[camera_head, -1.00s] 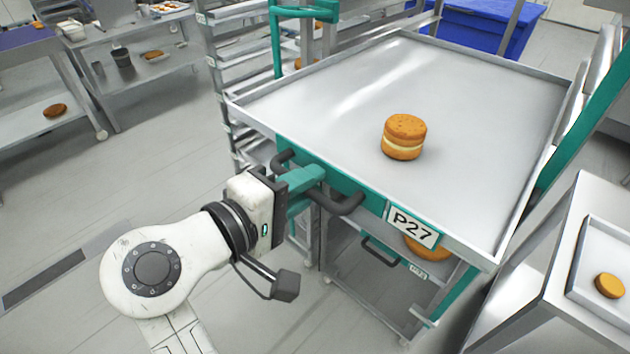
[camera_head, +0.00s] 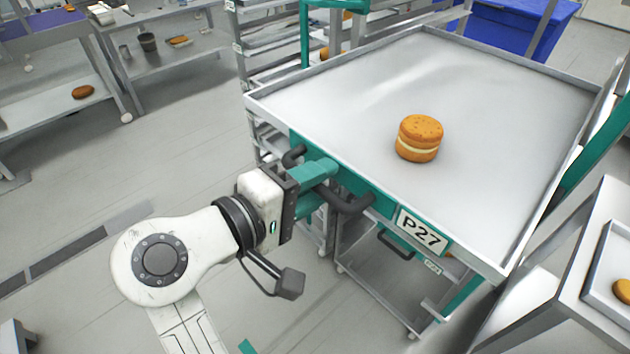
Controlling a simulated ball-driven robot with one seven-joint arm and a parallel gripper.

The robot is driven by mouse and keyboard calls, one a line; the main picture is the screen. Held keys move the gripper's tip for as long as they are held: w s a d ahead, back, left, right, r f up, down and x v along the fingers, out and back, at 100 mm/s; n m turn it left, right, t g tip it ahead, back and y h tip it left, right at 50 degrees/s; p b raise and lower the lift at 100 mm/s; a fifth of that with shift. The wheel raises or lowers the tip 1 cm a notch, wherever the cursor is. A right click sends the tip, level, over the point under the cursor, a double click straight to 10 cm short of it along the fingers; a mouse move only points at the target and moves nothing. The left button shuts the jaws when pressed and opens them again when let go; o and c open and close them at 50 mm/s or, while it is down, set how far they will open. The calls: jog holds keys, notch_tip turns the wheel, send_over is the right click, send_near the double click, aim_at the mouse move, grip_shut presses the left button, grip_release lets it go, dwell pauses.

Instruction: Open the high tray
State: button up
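The high tray (camera_head: 330,95) is a wide grey metal tray with a teal front, a dark handle (camera_head: 352,207) and a label reading P27 (camera_head: 422,234). It juts out from its frame toward me. A round filled cake (camera_head: 419,138) with a pale middle layer sits on it. My gripper (camera_head: 318,182), with teal fingers, is at the left part of the handle. The fingers appear to be around the handle bar, but the contact is partly hidden.
A lower tray with its own dark handle (camera_head: 396,246) sits below. A metal rack (camera_head: 272,62) stands behind at left, a blue bin (camera_head: 518,25) at the back. A metal table (camera_head: 575,245) is close at right. The floor at left (camera_head: 75,185) is clear.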

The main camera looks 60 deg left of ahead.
jog(key=b+v, duration=0.2)
jog(key=v, duration=0.8)
jog(key=shift+s+r, duration=0.15)
jog(key=shift+s, duration=0.2)
jog(key=shift+d, duration=0.15)
